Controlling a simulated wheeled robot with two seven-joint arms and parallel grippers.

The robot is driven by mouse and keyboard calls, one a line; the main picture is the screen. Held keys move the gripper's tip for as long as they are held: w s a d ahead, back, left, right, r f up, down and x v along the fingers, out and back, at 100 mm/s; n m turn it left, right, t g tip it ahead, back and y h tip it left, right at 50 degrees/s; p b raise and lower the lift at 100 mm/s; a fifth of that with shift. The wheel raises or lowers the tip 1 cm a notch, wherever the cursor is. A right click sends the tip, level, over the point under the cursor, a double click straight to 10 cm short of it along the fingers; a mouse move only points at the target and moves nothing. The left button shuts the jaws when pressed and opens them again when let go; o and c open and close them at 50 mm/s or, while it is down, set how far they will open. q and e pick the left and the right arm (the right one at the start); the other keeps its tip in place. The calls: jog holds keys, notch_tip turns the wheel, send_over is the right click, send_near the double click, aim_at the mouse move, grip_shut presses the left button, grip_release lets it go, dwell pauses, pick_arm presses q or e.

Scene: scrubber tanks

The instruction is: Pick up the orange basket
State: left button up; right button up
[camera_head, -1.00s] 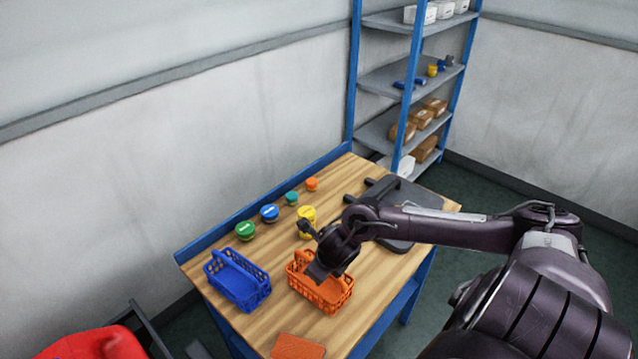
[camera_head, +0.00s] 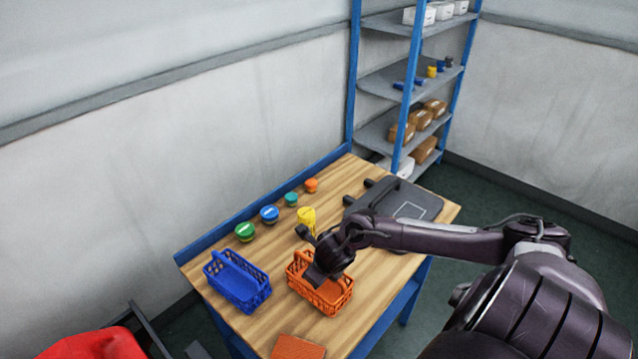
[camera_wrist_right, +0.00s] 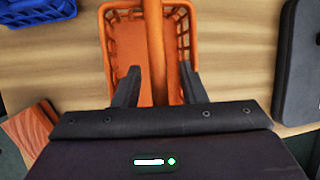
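The orange basket (camera_head: 335,293) stands upright on the wooden table, right of the blue basket. My right gripper (camera_head: 318,279) is over it, with the wrist hiding part of the basket. In the right wrist view the orange basket (camera_wrist_right: 112,50) lies beneath the gripper, and its handle bar runs between the two fingers (camera_wrist_right: 160,86). The fingers are apart, one on each side of the handle, with a gap on both sides. My left gripper is not in view.
The blue basket (camera_head: 238,283) stands close on the left. Several coloured round containers, such as the green one (camera_head: 244,231) and the yellow one (camera_head: 306,217), line the back of the table (camera_head: 375,262). A dark grey case (camera_head: 412,205) lies at the right. A shelf rack (camera_head: 380,84) stands behind.

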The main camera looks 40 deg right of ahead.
jog(key=shift+f, duration=0.1)
dwell(0.3)
grip_shut()
jog(key=shift+r+p, duration=0.4)
jog(key=shift+p, duration=0.1)
notch_tip(320, 180, up, 20)
